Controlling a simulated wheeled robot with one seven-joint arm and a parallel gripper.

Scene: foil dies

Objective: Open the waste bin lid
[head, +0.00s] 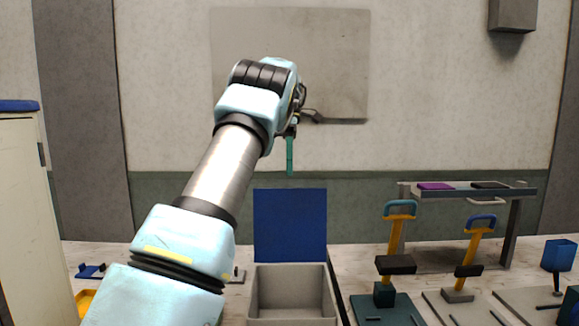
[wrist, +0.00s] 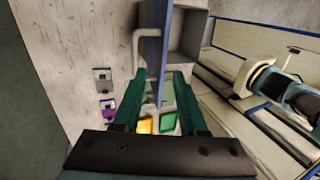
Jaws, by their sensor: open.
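The waste bin is an open grey box (head: 291,290) on the bench, and its hollow inside shows. Its blue lid (head: 290,225) stands upright at the back edge of the box. In the wrist view the lid (wrist: 151,65) is seen nearly edge-on, with a pale bar handle (wrist: 137,48) on its left face and the grey box (wrist: 188,38) to its right. My gripper (head: 290,155) hangs above the lid in the head view, apart from the box. In the wrist view its two green fingers (wrist: 160,95) are spread with nothing held between them.
A pale cabinet (head: 25,200) is at far left. A grey panel (head: 345,60) is on the wall.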

